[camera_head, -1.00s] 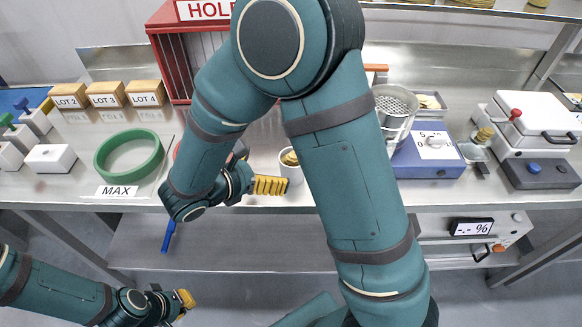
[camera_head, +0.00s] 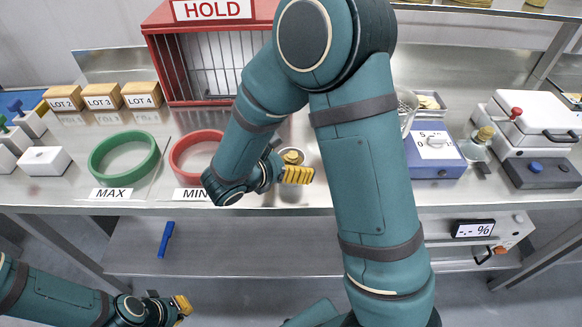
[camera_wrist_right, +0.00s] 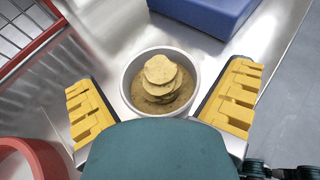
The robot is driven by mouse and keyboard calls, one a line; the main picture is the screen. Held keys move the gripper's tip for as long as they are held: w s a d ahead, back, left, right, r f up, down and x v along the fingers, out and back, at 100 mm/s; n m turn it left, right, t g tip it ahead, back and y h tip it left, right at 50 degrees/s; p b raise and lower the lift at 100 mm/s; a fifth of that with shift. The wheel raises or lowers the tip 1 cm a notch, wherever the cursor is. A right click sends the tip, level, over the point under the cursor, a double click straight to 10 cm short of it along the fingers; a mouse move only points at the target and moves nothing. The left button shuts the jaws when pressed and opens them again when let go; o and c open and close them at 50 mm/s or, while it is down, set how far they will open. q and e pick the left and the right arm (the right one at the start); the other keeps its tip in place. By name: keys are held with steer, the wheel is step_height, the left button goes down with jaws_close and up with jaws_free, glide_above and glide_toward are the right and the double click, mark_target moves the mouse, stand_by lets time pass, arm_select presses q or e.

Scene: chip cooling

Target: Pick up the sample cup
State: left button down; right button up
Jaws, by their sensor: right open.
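The sample cup (camera_wrist_right: 128,92), a round metal cup holding several stacked yellow-brown chips (camera_wrist_right: 160,72), stands on the steel counter in the right wrist view. In the head view the chips in the cup (camera_head: 292,156) show just behind my right gripper (camera_head: 298,175), which hides part of the cup. In the right wrist view my right gripper (camera_wrist_right: 162,84) is open, with one yellow finger on each side of the cup and visible gaps between. My left gripper (camera_head: 182,304) is low at the left, below the counter's front edge; its opening cannot be made out.
The red MIN ring (camera_head: 178,158) and green MAX ring (camera_head: 98,165) lie left of the cup. The red HOLD cage (camera_head: 160,60) stands behind. A blue device (camera_head: 437,168) sits to the right. The counter's front edge (camera_head: 330,208) is close to the cup.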

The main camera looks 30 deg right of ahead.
steer(key=c, duration=1.2)
steer(key=shift+o, duration=0.2)
